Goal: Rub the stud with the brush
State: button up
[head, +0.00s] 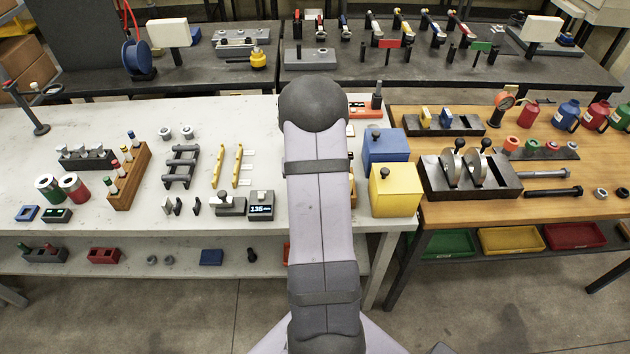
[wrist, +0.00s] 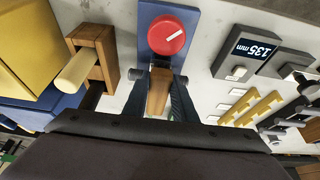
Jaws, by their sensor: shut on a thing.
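My gripper (wrist: 158,82) shows in the wrist view with its two dark fingers closed on a brown wooden piece (wrist: 157,93), which looks like the brush's handle. Its bristles are hidden or out of sight. The held piece is in front of a blue plate (wrist: 182,18) that carries a red round knob (wrist: 167,36) with a white mark. I cannot tell whether they touch. I cannot make out the stud for certain in either view. In the head view my own arm covers the gripper and the held piece.
A wooden holder with a pale yellow rod (wrist: 76,73) stands close left of my gripper. A blue box (head: 386,147) and a yellow box (head: 394,190) stand right of my arm. A display reading 135 mm (head: 261,206) stands to its left. Bolts (head: 553,192) lie on the wooden bench.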

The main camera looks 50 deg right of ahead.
jog(key=shift+w+a+f+b, duration=0.2)
jog(key=shift+w+a+b, duration=0.9)
jog(key=shift+a, duration=0.1)
notch_tip(320, 180, up, 9)
jog(key=p, duration=0.6)
jog(key=shift+f, duration=0.2)
jog(key=shift+d, duration=0.15)
